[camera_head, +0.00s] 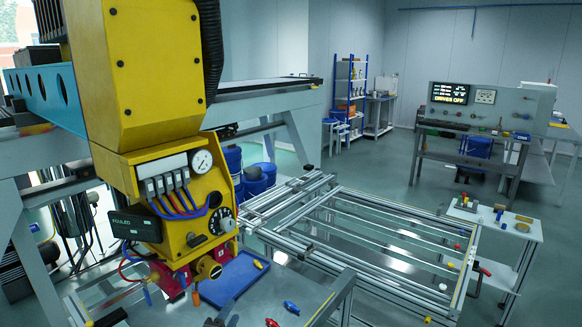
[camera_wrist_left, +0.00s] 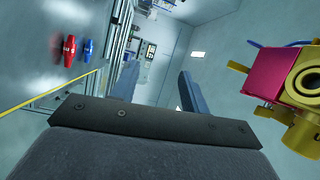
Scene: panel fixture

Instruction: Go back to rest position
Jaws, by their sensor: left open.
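My left gripper (camera_head: 222,319) shows only partly, at the bottom edge of the head view, below the blue tray. In the left wrist view its two grey fingers (camera_wrist_left: 157,86) stand apart with nothing between them. My right gripper is not in view. The yellow machine head (camera_head: 190,215) hangs at the left, with a gauge, coloured hoses and a small dark display reading "FOULED". Its yellow and magenta lower end (camera_wrist_left: 292,85) shows at the right of the left wrist view.
A blue tray (camera_head: 232,277) lies on the bench under the machine head. A blue piece (camera_head: 291,307) and a red piece (camera_head: 271,322) lie to its right. An aluminium frame (camera_head: 375,240) spans the middle. A small side table (camera_head: 497,222) and a console reading "DRIVES OFF" (camera_head: 449,93) stand at the right.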

